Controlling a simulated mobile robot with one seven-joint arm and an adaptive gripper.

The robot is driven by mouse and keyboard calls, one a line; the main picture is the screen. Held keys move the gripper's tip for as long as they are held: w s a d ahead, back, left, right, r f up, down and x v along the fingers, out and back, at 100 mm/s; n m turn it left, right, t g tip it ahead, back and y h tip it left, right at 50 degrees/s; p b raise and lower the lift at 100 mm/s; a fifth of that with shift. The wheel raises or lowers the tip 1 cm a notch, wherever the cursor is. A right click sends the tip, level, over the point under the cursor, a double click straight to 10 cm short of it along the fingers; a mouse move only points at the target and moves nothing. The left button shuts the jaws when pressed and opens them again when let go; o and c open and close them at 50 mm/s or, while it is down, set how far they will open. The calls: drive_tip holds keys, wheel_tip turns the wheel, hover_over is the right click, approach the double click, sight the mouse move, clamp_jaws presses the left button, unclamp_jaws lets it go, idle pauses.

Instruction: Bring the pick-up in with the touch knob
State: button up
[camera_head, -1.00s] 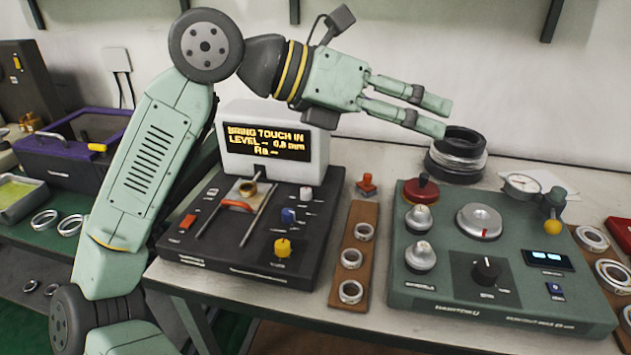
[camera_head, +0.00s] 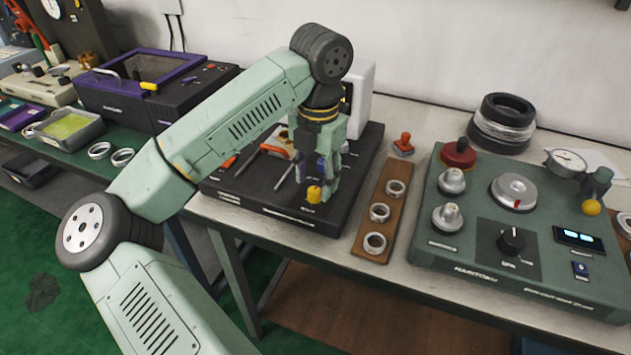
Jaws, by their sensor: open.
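The yellow knob (camera_head: 314,194), which looks like the touch knob, is at the front right of the dark measuring unit (camera_head: 280,212). My gripper (camera_head: 315,186) points down over it, open. Its fingertips are close around or just behind the knob; I cannot tell whether they touch it. The red-orange lever (camera_head: 274,151) and a metal rail (camera_head: 284,175) show on the unit. The pick-up is hidden behind my arm and cannot be made out. The white display housing (camera_head: 361,95) is mostly covered, and its screen text is hidden.
A brown strip with several bearing rings (camera_head: 380,213) and a red stamp-like piece (camera_head: 404,144) lie to the right. Beyond is a green console (camera_head: 460,240) with knobs and a gauge. A purple-lidded box (camera_head: 150,85) stands at the left on another bench.

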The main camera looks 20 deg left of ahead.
sight(314, 194)
drive_tip(key=shift+f, duration=1.25)
drive_tip(key=shift+c, duration=0.5)
clamp_jaws()
